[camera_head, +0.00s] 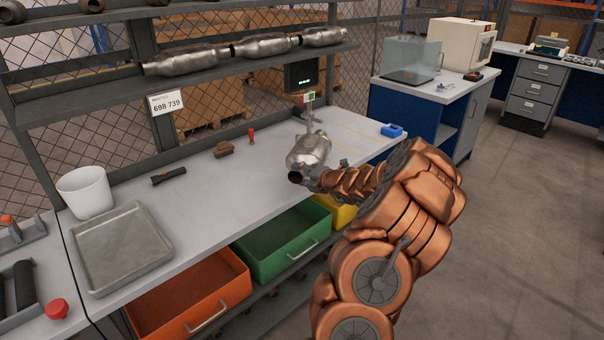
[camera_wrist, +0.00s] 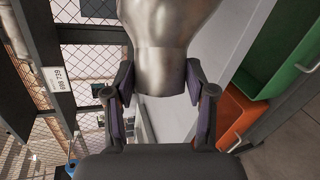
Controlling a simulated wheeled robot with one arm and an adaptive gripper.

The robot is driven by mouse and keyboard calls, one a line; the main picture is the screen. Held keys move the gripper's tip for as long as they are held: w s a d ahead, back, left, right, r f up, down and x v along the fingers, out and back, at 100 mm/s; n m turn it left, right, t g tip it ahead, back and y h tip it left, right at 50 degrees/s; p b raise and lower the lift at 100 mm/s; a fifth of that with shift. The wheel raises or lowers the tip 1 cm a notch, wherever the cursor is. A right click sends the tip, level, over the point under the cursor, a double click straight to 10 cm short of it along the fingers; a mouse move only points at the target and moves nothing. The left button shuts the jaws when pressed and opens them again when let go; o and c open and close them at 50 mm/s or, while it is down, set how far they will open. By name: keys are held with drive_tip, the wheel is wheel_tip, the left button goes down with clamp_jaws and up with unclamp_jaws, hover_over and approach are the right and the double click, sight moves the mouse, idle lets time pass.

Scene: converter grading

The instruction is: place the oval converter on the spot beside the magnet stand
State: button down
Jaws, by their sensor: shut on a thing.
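The oval converter (camera_head: 309,150), a silvery metal body with a narrower neck, is above the right part of the workbench in the head view. My gripper (camera_head: 314,181) is shut on its near end. In the wrist view the converter (camera_wrist: 160,45) fills the top middle, with its neck between the two fingers of my gripper (camera_wrist: 160,82). A thin upright post with a small red and green top (camera_head: 309,98) stands behind the converter; it may be the magnet stand, and its foot is mostly hidden. Thin yellow lines (camera_head: 352,129) mark the bench to the right. I cannot tell whether the converter touches the bench.
A dark display (camera_head: 301,75) is behind the bench. A blue object (camera_head: 391,130) lies at the right end. A shelf above holds several converters (camera_head: 262,46). Open green (camera_head: 282,243) and orange (camera_head: 190,297) drawers jut out in front.

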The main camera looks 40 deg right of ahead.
drive_tip(key=shift+r, duration=0.1)
drive_tip(key=shift+c, duration=1.9)
unclamp_jaws()
drive_tip(key=shift+r+b, duration=0.3)
drive_tip(key=shift+r, duration=0.2)
drive_tip(key=v, duration=1.2)
